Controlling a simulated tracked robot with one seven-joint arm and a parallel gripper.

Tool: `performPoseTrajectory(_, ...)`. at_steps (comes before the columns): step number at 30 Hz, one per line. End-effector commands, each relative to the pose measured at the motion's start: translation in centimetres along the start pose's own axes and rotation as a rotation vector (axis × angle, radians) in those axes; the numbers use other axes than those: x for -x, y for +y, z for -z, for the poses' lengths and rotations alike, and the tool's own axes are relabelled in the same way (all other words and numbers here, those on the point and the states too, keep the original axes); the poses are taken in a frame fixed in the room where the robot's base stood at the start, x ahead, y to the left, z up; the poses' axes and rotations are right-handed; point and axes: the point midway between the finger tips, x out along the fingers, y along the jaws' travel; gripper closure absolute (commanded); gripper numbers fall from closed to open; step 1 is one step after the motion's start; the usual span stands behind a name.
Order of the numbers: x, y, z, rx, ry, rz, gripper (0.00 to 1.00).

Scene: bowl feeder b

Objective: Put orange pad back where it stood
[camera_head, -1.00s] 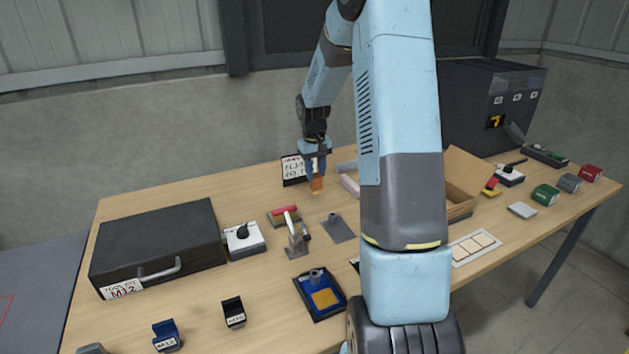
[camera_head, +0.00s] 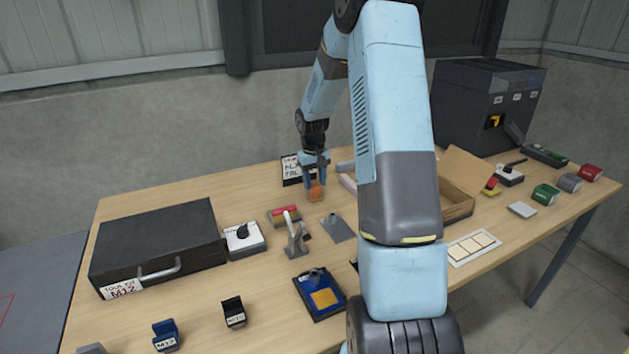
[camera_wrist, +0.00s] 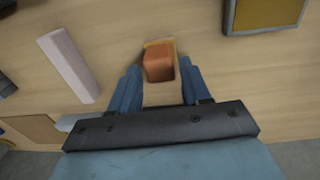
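The orange pad (camera_head: 316,193) is a small block at the back middle of the table, in front of a black-framed sign. In the wrist view the pad (camera_wrist: 158,62) shows between my fingers, with a yellowish edge beside it. My gripper (camera_head: 316,181) points down over it. In the wrist view my gripper (camera_wrist: 160,72) is open, with a finger on each side and a visible gap to the pad. The pad appears to rest at table level; its underside is hidden.
A pale bar (camera_wrist: 70,62) lies near the pad. The sign (camera_head: 292,170) stands close behind. A grey-and-red item (camera_head: 284,215), a toggle clamp (camera_head: 296,236) and a grey plate (camera_head: 337,229) lie in front. An open cardboard box (camera_head: 458,203) stands right, partly hidden by my arm.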

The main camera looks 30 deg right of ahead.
Motion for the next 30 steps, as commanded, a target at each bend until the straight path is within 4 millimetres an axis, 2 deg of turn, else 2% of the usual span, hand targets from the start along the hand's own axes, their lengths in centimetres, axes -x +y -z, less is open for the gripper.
performPoseTrajectory(1,0.0,0.0,0.0,0.0,0.0,0.0,0.48)
performPoseTrajectory(4,0.0,0.0,0.0,0.0,0.0,0.0,0.39)
performPoseTrajectory(14,0.6,-0.1,0.1,0.001,0.002,0.0,0.39)
performPoseTrajectory(17,1.6,-0.1,0.1,0.0,0.002,-0.001,0.39)
performPoseTrajectory(30,9.7,-0.1,0.1,0.002,0.003,-0.001,0.39)
